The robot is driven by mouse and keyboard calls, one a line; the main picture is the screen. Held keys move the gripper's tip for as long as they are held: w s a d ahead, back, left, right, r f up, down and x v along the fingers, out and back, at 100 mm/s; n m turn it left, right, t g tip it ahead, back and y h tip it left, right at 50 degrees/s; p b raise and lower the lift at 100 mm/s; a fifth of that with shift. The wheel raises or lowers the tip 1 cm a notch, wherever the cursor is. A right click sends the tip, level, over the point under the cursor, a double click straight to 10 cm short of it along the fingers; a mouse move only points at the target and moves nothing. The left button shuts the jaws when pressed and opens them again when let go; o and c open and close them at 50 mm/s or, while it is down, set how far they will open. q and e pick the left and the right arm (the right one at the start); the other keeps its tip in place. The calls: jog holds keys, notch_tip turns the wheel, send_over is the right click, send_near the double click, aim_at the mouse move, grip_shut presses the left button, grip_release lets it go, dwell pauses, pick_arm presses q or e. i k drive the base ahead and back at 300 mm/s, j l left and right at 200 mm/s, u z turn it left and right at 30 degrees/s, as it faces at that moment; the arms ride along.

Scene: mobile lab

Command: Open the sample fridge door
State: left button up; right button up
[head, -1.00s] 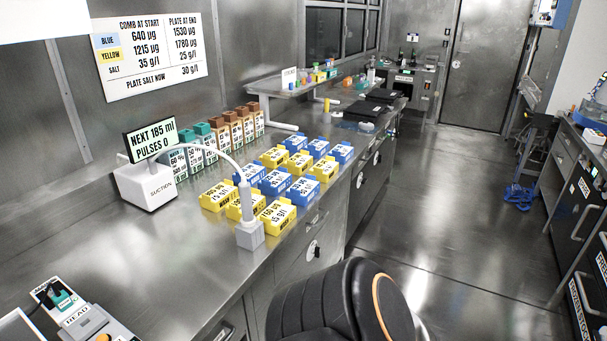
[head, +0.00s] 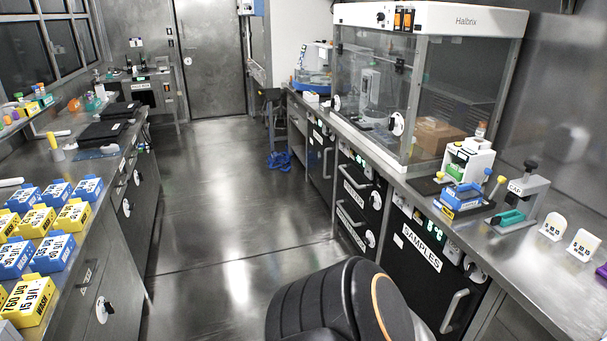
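The sample fridge is a black under-counter unit on the right. Its door (head: 405,283) carries a white label reading SAMPLES and looks shut. A grey bar handle (head: 455,309) is on the right part of the door. A white round knob (head: 471,269) and a small panel with green lit digits (head: 434,230) are near the top of the unit. The lower part of the door is hidden behind a black rounded part of my own body. Neither of my grippers is in view.
Left of the fridge are dark drawers (head: 352,207) and another dark unit with a handle (head: 318,160). A clear-walled cabinet (head: 430,90) stands on the counter above. Blue and yellow boxes (head: 73,215) line the left bench. The aisle floor (head: 225,230) is clear.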

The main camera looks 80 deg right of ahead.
aim_at(448, 302)
jog(key=z, duration=3.1)
